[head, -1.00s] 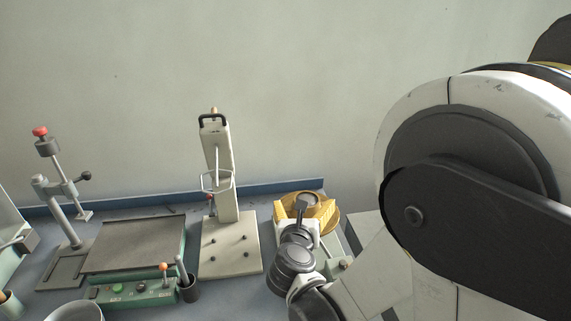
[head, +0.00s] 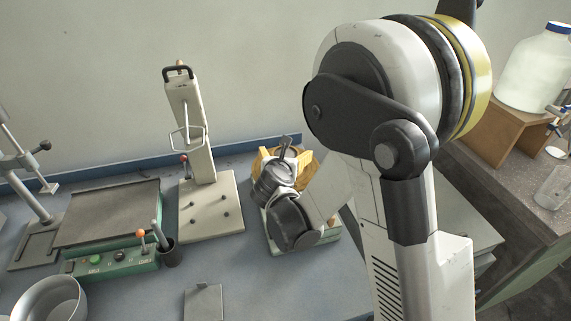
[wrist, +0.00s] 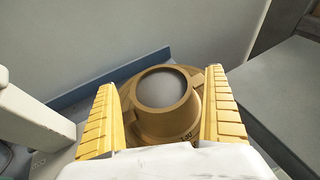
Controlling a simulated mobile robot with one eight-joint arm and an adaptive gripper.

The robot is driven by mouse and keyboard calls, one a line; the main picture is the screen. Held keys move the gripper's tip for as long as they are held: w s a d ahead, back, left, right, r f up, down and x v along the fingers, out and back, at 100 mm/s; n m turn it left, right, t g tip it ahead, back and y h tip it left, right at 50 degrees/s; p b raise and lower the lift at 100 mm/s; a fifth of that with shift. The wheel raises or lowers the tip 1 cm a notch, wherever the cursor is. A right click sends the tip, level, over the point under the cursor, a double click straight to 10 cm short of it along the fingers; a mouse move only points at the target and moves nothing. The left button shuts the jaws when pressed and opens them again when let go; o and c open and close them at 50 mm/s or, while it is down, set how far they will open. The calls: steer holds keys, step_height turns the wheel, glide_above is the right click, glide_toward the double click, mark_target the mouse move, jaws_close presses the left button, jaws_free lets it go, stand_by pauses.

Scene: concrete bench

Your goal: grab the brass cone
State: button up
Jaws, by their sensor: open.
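The brass cone (wrist: 187,118) shows in the wrist view, with a broad lower flange, a flat grey round top and small dark markings on its side. My gripper (wrist: 161,80) is open, with one ridged yellow finger on the left of the cone and one on the right. A gap shows on the left; the right finger is very close to the cone, and I cannot tell whether it touches. In the head view my gripper (head: 286,157) is by the back edge of the bench, and my arm hides most or all of the cone.
A cream press (head: 211,215) stands close to the left of my gripper. Further left are a green-based device (head: 112,215), a dark cup (head: 168,255), a metal bowl (head: 50,300) and a grey stand (head: 35,200). A wall rises behind. A white jar (head: 537,75) stands far right.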

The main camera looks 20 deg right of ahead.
steer(key=c, duration=1.5)
steer(key=shift+w+r, duration=0.1)
steer(key=shift+r, duration=0.05)
